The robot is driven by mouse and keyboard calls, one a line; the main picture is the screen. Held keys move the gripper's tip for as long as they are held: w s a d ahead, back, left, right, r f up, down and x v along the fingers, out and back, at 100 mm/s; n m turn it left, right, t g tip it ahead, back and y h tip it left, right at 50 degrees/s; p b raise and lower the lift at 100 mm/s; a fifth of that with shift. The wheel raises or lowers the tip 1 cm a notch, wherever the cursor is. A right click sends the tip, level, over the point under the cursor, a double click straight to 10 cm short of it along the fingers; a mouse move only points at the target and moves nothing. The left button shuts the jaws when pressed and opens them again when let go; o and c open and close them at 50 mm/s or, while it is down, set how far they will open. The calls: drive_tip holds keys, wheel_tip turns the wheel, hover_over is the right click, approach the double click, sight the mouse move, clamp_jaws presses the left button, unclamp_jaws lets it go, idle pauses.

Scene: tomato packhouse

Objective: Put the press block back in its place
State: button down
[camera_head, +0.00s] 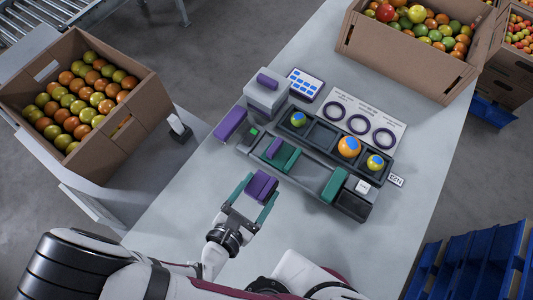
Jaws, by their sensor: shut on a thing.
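My gripper (249,204) has its two teal fingers shut on a purple block (262,185), which I take to be the press block. It has a raised ridge on top and is held in front of the grey station's (312,184) near left side, apart from it. The station carries a green block with a purple handle (274,148) and a plain green block (335,183). A purple bar (230,123) is at its left end. I cannot tell whether the held block touches the table.
A grey box with a purple handle (267,95) stands behind the station. A dark compartment tray (322,136) holds 3 tomatoes. A card with three rings (363,118) and a blue-marked card (305,84) lie beyond. Tomato crates stand left (113,124) and back right (395,64). The front right table is clear.

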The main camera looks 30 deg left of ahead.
sight(258, 196)
wheel_tip(258, 196, down, 4)
unclamp_jaws()
drive_tip(key=shift+s+r, duration=0.1)
drive_tip(key=v, duration=1.2)
